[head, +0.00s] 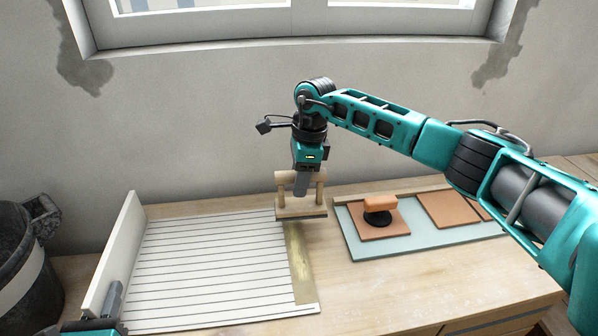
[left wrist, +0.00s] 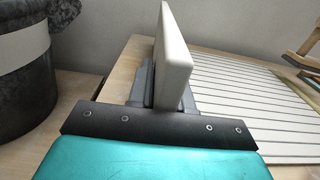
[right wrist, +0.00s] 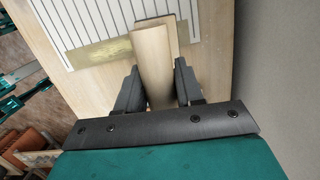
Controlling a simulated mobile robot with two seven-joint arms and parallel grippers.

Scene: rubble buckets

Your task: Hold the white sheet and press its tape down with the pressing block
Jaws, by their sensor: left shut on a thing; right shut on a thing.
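The white sheet (head: 205,262) with dark parallel lines lies flat on the wooden table. A white upright panel (head: 115,250) stands along its left edge; I cannot tell whether they are one piece. My left gripper (head: 114,300) is shut on this panel, also seen in the left wrist view (left wrist: 172,55). A brassy tape strip (head: 300,265) runs along the sheet's right edge. My right gripper (head: 302,182) is shut on the handle of the wooden pressing block (head: 301,208), at the tape's far end. Whether the block touches the tape is unclear.
A pale blue-green mat (head: 368,252) on the right holds brown tiles (head: 445,210) and a tool with an orange handle (head: 380,203). A dark bucket (head: 22,262) stands at the left. The wall and window are behind. The table's front right is clear.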

